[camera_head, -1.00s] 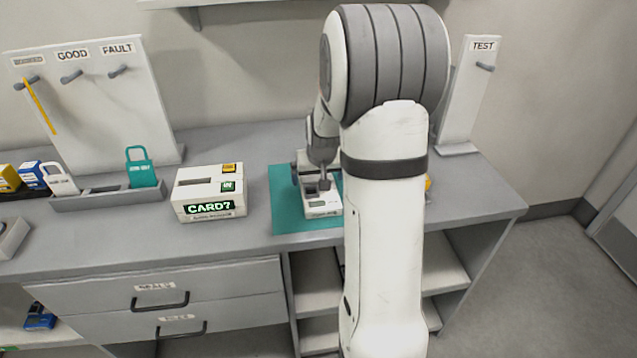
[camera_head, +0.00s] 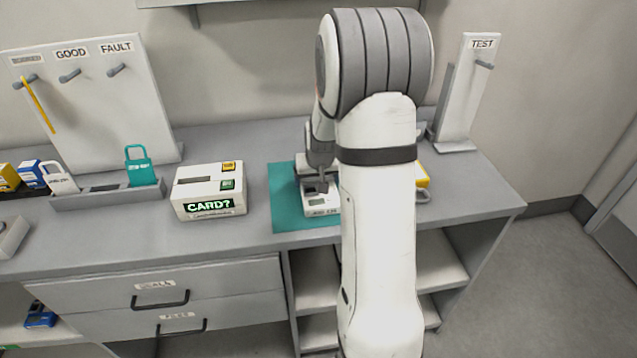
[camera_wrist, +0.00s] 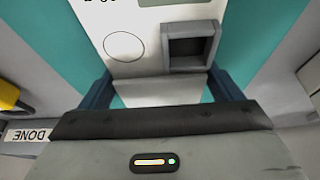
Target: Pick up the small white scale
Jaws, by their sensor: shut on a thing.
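The small white scale (camera_head: 321,205) is on the teal mat (camera_head: 283,198) on the bench, partly hidden behind my arm. In the wrist view the scale (camera_wrist: 142,62) fills the top middle, with a round mark and a dark square recess on its face. My gripper (camera_wrist: 160,88) is shut on the scale, with one dark finger on each side of its body. In the head view my gripper (camera_head: 322,183) reaches down onto the scale from above. I cannot tell whether the scale is clear of the mat.
A white box reading "CARD?" (camera_head: 208,191) stands left of the mat. A teal padlock tag (camera_head: 140,168) stands in a grey rack farther left. A yellow object (camera_head: 422,176) is partly hidden right of my arm. The TEST board (camera_head: 466,95) stands at the back right.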

